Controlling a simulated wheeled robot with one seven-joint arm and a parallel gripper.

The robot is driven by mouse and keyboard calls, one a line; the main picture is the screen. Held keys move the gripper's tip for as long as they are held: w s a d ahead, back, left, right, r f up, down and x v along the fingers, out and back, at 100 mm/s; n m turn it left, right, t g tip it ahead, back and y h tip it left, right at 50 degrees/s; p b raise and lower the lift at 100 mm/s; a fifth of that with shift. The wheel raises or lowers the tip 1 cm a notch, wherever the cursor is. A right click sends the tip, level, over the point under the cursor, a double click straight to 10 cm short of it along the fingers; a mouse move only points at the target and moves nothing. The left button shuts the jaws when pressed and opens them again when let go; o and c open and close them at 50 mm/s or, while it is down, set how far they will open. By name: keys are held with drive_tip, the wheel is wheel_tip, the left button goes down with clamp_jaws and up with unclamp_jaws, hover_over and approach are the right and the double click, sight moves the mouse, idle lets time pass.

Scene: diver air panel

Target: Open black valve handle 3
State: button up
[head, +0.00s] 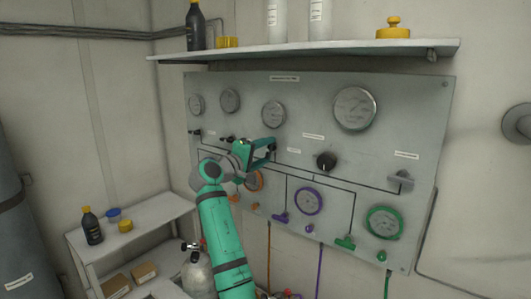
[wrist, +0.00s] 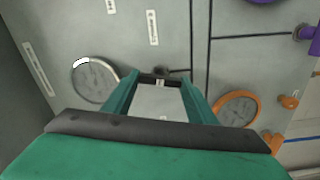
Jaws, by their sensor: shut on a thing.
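The grey panel (head: 300,85) carries a row of small black valve handles below its gauges. The first black handle (head: 195,132) and the second black handle (head: 227,139) show at the left. My gripper (head: 271,146) is at the third place in the row, under the third gauge (head: 274,114), and covers most of the handle there. In the wrist view, a small dark handle (wrist: 172,71) shows at the fingertips of my gripper (wrist: 160,77). My gripper is shut on this black valve handle. Its exact angle is hard to tell.
A black knob (head: 326,161) and a grey lever (head: 401,181) are to the right. Orange, purple (head: 309,201) and green (head: 384,222) gauges sit below. A shelf (head: 310,52) with bottles juts out above. A small side table (head: 135,228) stands at lower left.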

drive_tip(key=shift+f+n, duration=0.15)
drive_tip(key=shift+n, duration=0.45)
drive_tip(key=o, duration=1.1)
drive_tip(key=shift+c, duration=0.2)
drive_tip(key=shift+s, duration=0.1)
drive_tip(key=v, duration=1)
drive_tip(key=shift+s+a, duration=0.2)
drive_tip(key=shift+s, duration=0.05)
